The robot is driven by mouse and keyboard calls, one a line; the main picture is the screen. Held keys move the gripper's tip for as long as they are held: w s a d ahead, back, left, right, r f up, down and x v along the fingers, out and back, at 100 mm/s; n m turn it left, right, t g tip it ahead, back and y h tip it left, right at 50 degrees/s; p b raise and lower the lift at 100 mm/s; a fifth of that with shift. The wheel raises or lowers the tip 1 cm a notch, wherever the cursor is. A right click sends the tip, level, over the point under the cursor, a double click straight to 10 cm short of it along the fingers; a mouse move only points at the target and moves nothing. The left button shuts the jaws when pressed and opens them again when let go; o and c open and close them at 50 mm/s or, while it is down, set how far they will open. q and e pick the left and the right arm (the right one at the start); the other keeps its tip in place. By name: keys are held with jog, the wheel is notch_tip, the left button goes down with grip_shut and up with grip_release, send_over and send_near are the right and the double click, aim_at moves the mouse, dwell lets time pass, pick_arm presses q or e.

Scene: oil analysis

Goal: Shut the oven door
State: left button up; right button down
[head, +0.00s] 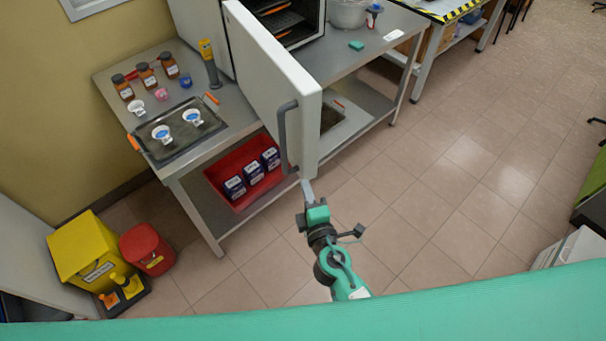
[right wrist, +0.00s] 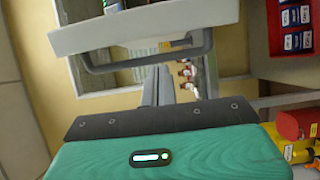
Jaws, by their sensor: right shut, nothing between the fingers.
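The oven door (head: 268,80) is a white panel standing wide open, swung out from the oven (head: 312,15), whose dark racks show. Its grey bar handle (head: 284,138) is on the side near the door's free edge. My right gripper (head: 306,188) is shut and empty, with its fingertips close to the door's lower free corner; I cannot tell whether they touch. In the right wrist view, the door (right wrist: 140,33) and its handle (right wrist: 150,62) are ahead of the shut fingers (right wrist: 158,82). My left gripper is out of view.
A metal bench (head: 120,75) holds brown bottles (head: 146,75) and a tray with small cups (head: 180,128). A red crate (head: 222,172) with boxes is on the lower shelf. Yellow (head: 85,245) and red (head: 147,248) bins stand left. Floor right of the door is clear.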

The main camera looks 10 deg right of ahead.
jog(key=p, duration=0.3)
send_over(298, 158)
jog(key=s, duration=0.5)
jog(key=shift+w+a+r, duration=0.1)
jog(key=shift+w+a, duration=0.25)
jog(key=shift+w, duration=0.3)
jog(key=shift+d, duration=0.15)
